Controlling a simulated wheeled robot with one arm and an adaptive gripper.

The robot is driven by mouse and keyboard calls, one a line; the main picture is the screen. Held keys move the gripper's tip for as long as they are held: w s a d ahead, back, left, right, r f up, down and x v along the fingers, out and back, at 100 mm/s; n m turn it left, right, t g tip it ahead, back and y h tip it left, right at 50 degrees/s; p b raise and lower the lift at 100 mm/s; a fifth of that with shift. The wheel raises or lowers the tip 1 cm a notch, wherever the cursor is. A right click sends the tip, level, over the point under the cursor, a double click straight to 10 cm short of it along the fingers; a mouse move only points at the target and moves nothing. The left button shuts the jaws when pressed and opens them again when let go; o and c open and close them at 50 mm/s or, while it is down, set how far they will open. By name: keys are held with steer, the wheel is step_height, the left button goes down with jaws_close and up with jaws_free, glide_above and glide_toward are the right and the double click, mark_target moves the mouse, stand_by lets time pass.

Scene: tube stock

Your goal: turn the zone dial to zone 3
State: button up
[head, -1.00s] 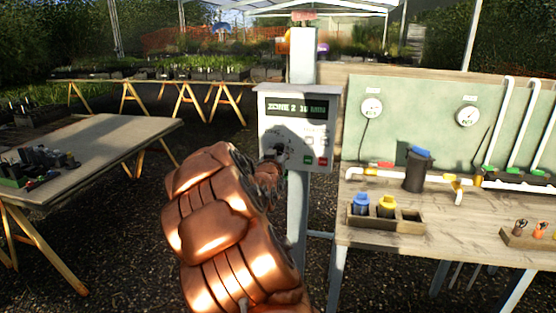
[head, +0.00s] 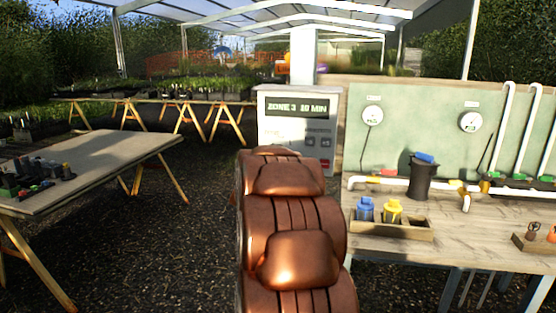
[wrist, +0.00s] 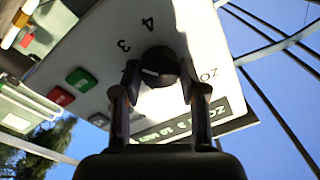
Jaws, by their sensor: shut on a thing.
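The zone dial (wrist: 160,66) is a dark round knob with a light mark, on the white face of the control box (head: 263,118). My gripper (wrist: 160,80) is shut on the dial, one finger on each side, in the wrist view. The numerals 3 and 4 show on the panel beside it. The display (head: 296,107) reads "ZONE 3 10 MIN" in the head view; it also shows in the wrist view (wrist: 225,117). In the head view, my copper-coloured arm hides the dial and the gripper.
Green (wrist: 81,79) and red (wrist: 60,96) buttons sit near the dial. A wooden bench (head: 480,225) with blue and yellow pieces in a tray stands at the right. Another table (head: 110,145) stands at the left, with open gravel between.

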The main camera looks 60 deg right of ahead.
steer(key=shift+m, duration=0.3)
steer(key=o, duration=1.1)
steer(key=shift+o, duration=0.2)
steer(key=v, duration=1.2)
steer(key=shift+w, duration=0.1)
